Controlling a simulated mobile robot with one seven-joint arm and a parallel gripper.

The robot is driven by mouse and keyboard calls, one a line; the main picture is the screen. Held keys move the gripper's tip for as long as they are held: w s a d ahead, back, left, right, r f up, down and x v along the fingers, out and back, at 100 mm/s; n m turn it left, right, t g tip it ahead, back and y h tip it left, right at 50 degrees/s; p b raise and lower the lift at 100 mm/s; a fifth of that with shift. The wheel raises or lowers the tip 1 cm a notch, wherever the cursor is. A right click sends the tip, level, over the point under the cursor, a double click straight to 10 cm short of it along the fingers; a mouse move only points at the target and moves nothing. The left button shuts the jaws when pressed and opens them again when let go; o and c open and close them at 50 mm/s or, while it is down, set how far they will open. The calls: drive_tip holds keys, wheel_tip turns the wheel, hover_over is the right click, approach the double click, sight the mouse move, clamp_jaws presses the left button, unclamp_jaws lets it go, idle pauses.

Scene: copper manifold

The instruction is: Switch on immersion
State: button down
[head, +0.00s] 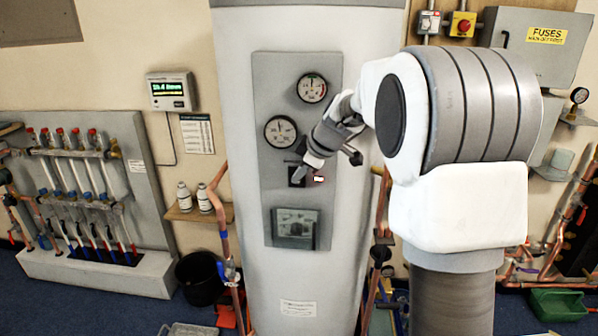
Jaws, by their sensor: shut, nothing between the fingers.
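A tall white cylinder (237,200) stands in the middle of the head view with a grey control panel (265,90) on its front. A small dark switch-like part (294,182) sits on the panel below the gauges. No immersion label is readable. A small red and white spot (318,179), perhaps an indicator, is just right of it. My gripper (301,172) is shut and empty, its tips pointing down-left at the dark part and partly covering it. I cannot tell whether they touch. The switch's position is not readable.
Two round gauges, an upper one (312,88) and a lower one (281,132), are close to my wrist. A grey box with a window (295,228) is below. Copper pipes (222,210) flank the cylinder. A FUSES cabinet (543,60) hangs at upper right.

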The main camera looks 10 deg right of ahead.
drive_tip(key=shift+b, duration=0.4)
drive_tip(key=shift+w+r, duration=0.1)
drive_tip(key=shift+d+r, duration=0.1)
drive_tip(key=shift+r, duration=0.65)
